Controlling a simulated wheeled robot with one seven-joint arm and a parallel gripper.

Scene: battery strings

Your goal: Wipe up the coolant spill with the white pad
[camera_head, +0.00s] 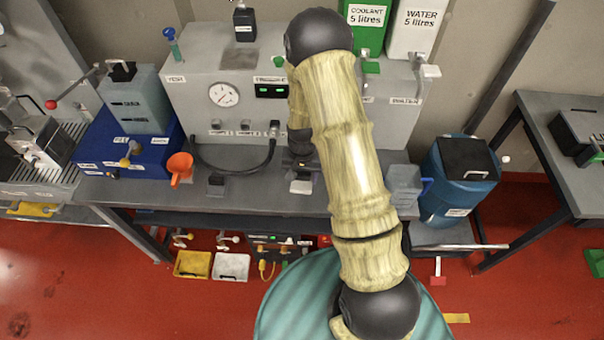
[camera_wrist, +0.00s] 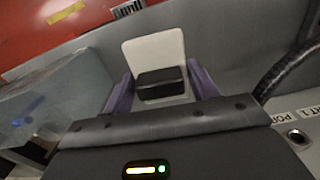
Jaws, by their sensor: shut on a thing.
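The white pad (camera_wrist: 154,53) has a black block-shaped grip (camera_wrist: 161,80) on top. My gripper (camera_wrist: 161,84) is shut on this grip, with a purple finger on each side. In the head view the pad (camera_head: 301,187) shows at the front of the grey bench, below my gripper (camera_head: 301,165). It is on or just above the bench top; I cannot tell which. My arm covers part of the bench to the right of it. I cannot make out the coolant spill in either view.
A grey machine with a gauge (camera_head: 223,95) stands behind the pad, with a black hose (camera_head: 235,171) to its left. An orange funnel (camera_head: 180,166) is farther left. A clear jug (camera_head: 404,187) stands right, beside a blue drum (camera_head: 455,190). The bench front (camera_head: 250,200) is mostly clear.

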